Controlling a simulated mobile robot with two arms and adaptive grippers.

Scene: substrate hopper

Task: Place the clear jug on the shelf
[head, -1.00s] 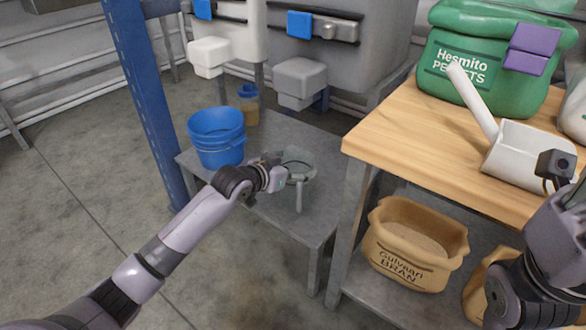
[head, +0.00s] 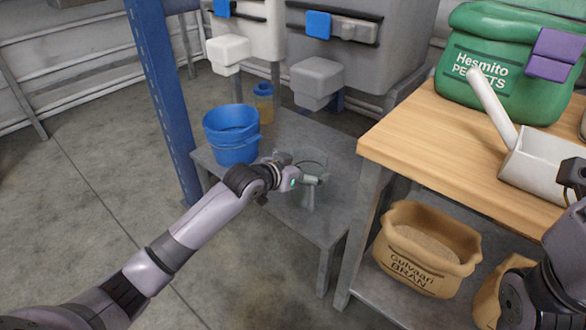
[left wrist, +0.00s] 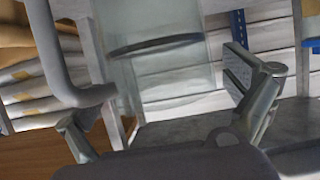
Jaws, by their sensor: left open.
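The clear jug (head: 309,194) shows faintly in the head view, on the grey low bench (head: 290,220), partly hidden behind my left gripper. My left gripper (head: 312,180) is open beside the jug. In the left wrist view the clear jug (left wrist: 160,75) is close and see-through, with a dark band around it. The open fingers (left wrist: 165,110) lie either side of its lower part in that view. A grey curved bar, seemingly the jug's handle, shows at left there. I cannot tell whether the fingers touch the jug. My right arm is at the right edge; its fingers are out of view.
A blue bucket (head: 231,135) stands on the bench left of my left gripper. A blue post (head: 165,100) rises at the bench's left. A wooden-topped table (head: 440,150) at right holds a green pellet bag (head: 505,65) and a white scoop (head: 540,165). A bran sack (head: 425,250) sits below.

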